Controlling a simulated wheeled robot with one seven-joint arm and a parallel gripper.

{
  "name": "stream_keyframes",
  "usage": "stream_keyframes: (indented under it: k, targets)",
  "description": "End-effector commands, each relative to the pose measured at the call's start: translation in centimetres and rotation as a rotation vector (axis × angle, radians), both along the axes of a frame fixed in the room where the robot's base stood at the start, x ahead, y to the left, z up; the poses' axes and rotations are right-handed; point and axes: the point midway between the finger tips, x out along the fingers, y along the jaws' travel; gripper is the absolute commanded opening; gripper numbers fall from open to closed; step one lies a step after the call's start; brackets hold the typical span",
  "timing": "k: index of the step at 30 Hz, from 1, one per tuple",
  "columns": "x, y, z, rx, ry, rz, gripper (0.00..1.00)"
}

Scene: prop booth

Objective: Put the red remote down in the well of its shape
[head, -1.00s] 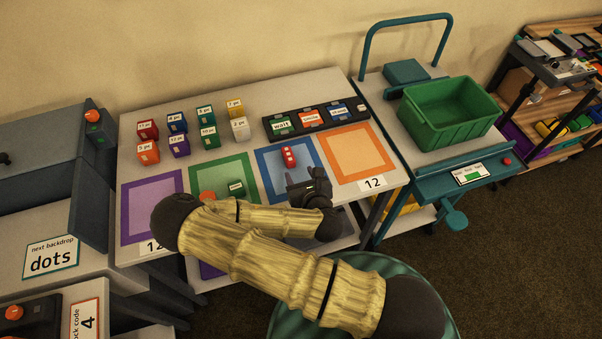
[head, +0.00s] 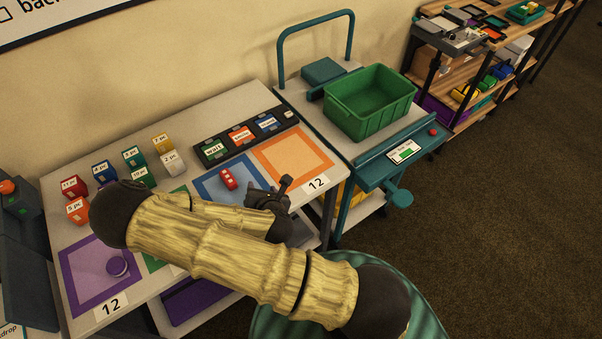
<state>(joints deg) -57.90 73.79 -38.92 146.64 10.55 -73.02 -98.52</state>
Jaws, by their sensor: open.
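A small red object with pale marks (head: 228,178) lies on the blue-framed square (head: 207,188) of the table; it is too small to tell whether it is the red remote. My gripper (head: 279,189) is open, just right of this object, over the front of the table near the orange-framed square (head: 318,148). Nothing shows between its fingers. I cannot make out a remote-shaped well in this view. My arm hides most of the green-framed square (head: 178,192) and part of the table.
Several labelled coloured blocks (head: 133,157) stand at the table's back left. A black rack (head: 242,135) holds labelled cards. A cart with a green bin (head: 370,105) adjoins on the right; shelves (head: 480,65) stand beyond. Floor is clear at right.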

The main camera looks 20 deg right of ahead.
Motion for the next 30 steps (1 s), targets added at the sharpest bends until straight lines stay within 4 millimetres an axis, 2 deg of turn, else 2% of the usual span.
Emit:
stream_keyframes:
  k: [3,6,14,20,30]
  targets:
    - [-0.2,-1.8,0.2,0.222,0.079,-0.259,0.5]
    - [-0.8,-2.9,0.5,0.399,0.142,-0.463,0.5]
    - [-2.5,-4.3,2.8,0.817,0.266,-0.96,0.5]
    - [-4.0,-4.8,6.4,1.092,0.328,-1.305,0.5]
    - [-7.9,-6.5,14.5,1.433,0.338,-1.829,0.5]
